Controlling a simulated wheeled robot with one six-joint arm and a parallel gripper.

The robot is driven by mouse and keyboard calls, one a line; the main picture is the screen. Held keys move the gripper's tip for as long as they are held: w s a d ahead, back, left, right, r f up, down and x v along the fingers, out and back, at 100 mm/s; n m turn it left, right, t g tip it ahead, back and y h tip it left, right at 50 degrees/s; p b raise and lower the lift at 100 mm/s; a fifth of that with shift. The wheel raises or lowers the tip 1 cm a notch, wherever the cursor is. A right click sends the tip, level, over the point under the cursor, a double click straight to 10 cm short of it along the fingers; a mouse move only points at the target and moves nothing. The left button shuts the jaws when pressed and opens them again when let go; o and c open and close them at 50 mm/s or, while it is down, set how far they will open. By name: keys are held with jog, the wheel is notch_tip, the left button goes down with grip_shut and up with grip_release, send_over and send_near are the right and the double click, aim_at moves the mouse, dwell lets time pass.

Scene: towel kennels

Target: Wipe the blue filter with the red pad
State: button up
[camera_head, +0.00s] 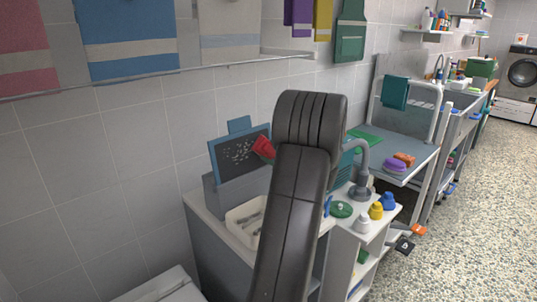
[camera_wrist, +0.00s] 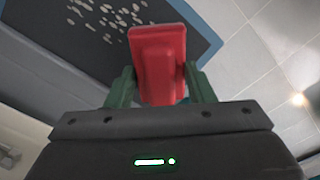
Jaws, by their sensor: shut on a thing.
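The blue filter (camera_head: 237,152) is a dark panel in a blue frame, standing tilted in a grey holder on the counter at the middle left. Pale specks cover part of its face. In the wrist view the filter (camera_wrist: 82,42) fills the upper left, with specks near its top. My gripper (camera_wrist: 160,85) is shut on the red pad (camera_wrist: 158,50), its green fingers on either side. The pad lies over the filter's right part in the wrist view; I cannot tell whether they touch. In the head view the red pad (camera_head: 264,148) shows at the filter's right edge, and my arm hides the gripper.
A white tray (camera_head: 232,222) sits on the counter below the filter. Right of my arm are a tap (camera_head: 362,170) and white, yellow and blue bottles (camera_head: 376,211). Towels (camera_head: 130,40) hang from a rail above.

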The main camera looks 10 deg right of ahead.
jog(key=shift+w+d+f, duration=0.1)
jog(key=shift+w+d, duration=0.45)
jog(key=shift+d, duration=0.15)
jog(key=shift+s+a+b, duration=1.3)
jog(key=shift+s+a, duration=0.35)
jog(key=shift+a, duration=0.65)
jog(key=shift+s+a+b, duration=1.3)
jog(key=shift+s+a, duration=0.35)
jog(key=shift+a, duration=0.65)
jog(key=shift+s+a+b, duration=1.3)
jog(key=shift+s+a, duration=0.35)
jog(key=shift+a, duration=0.65)
jog(key=v, duration=0.6)
jog(key=shift+b, duration=0.35)
jog(key=shift+d, duration=0.15)
